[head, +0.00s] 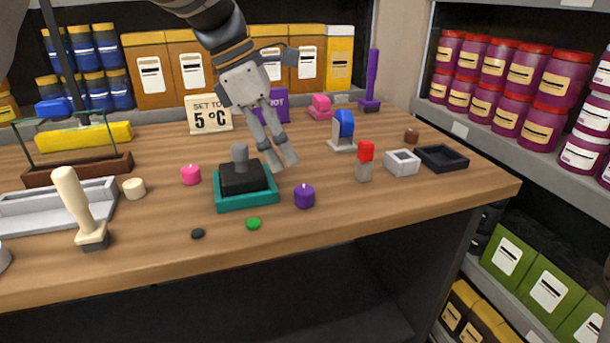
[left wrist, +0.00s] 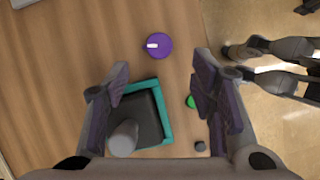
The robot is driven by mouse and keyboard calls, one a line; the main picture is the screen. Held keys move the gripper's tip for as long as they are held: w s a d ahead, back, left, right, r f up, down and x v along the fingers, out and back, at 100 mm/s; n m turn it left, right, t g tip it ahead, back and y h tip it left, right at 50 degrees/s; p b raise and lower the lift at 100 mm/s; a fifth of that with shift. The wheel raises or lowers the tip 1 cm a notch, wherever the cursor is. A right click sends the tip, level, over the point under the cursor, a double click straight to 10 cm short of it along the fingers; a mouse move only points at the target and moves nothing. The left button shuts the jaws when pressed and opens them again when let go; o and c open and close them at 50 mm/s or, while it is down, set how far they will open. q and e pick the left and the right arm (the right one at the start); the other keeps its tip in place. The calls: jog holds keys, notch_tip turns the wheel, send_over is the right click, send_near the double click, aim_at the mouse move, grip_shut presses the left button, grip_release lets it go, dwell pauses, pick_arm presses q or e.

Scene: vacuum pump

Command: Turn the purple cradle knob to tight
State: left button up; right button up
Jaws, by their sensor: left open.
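The purple cradle knob (head: 304,196) stands on the table, right of a teal cradle (head: 246,201). The left wrist view shows the knob (left wrist: 160,46) from above, with a white mark pointing left. A black block with a grey cylindrical top (head: 240,170) sits in the cradle. My left gripper (head: 282,162) points down near the cradle and knob, open and empty. In the left wrist view its fingers (left wrist: 160,90) are apart and the knob lies beyond the fingertips. Grey parts of mine show at the right there; I cannot tell the right gripper's state.
A green button (head: 253,223) and a dark button (head: 198,233) lie before the cradle. A pink knob (head: 191,174) stands to its left. A red-topped switch (head: 364,160), a white square holder (head: 402,163) and a black tray (head: 441,157) stand to the right.

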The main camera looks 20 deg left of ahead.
aim_at(303, 189)
pick_arm(q)
jog(key=x, duration=0.9)
jog(key=shift+a, duration=0.1)
jog(key=c, duration=1.1)
